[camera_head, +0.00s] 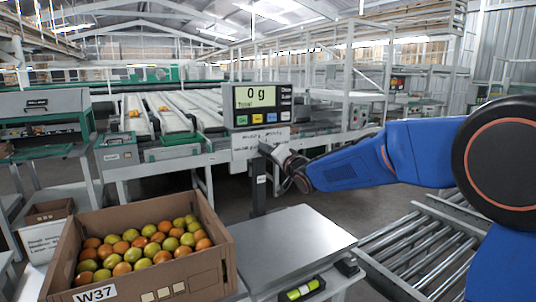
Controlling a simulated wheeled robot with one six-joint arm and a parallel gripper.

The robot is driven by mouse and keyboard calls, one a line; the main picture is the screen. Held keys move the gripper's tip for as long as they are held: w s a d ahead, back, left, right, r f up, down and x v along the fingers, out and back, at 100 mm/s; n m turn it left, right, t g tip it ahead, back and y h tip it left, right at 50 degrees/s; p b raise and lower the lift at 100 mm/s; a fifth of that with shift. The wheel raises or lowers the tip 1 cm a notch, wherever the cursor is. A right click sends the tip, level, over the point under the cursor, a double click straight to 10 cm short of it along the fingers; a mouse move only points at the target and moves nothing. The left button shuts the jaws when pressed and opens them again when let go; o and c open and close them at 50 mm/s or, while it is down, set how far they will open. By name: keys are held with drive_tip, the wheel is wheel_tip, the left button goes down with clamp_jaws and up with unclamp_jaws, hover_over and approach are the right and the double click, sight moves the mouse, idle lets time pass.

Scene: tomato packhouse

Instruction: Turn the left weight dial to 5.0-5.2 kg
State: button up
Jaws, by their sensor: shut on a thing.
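My gripper (268,153) reaches in from the right, at the small pale panel (243,143) under the scale display. It is shut at the panel's lower right part, on what appears to be a weight dial. The dial itself is hidden behind the jaws, so I cannot tell which dial it is or its setting. Small lettering on the panel is too blurred to read. The scale display (262,98) above reads 0 g on a yellow-green screen, with coloured buttons below it.
An empty steel scale plate (290,240) lies in front of the display post. A cardboard box (200,284) marked W37, full of red and green tomatoes, stands to its left. A roller conveyor (425,240) is at right. Grading lanes (165,112) run behind.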

drive_tip(key=shift+m, duration=0.9)
drive_tip(key=o, duration=1)
drive_tip(key=v, duration=1.7)
drive_tip(key=shift+s+d, duration=0.2)
drive_tip(key=shift+d, duration=0.05)
